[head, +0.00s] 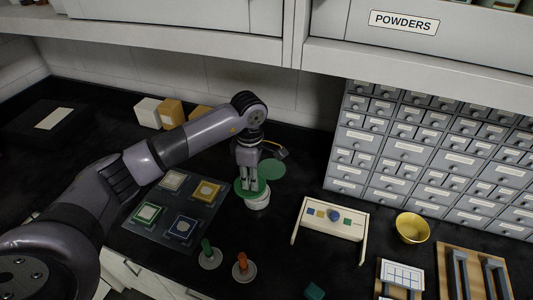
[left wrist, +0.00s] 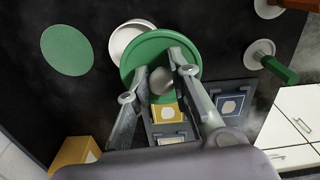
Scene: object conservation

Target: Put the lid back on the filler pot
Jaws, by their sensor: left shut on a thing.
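My left gripper (head: 249,182) is shut on the grey knob of the green lid (head: 240,192). In the left wrist view the lid (left wrist: 135,58) is a green disc, with its knob between the fingers (left wrist: 161,78). The white filler pot (head: 259,203) is right below and beside the lid in the head view. In the left wrist view the pot (left wrist: 117,38) sticks out past the lid's upper left edge, so the two are not lined up there. The lid hides part of the pot. I cannot tell whether they touch. My right gripper is not in view.
A flat green disc (head: 272,169) lies behind the pot. A dark board (head: 165,207) with several coloured framed squares lies to the left. Green (head: 206,246) and orange (head: 242,262) pegs stand in front. A small white stand (head: 335,217), yellow bowl (head: 412,228) and drawer cabinet (head: 430,150) are right.

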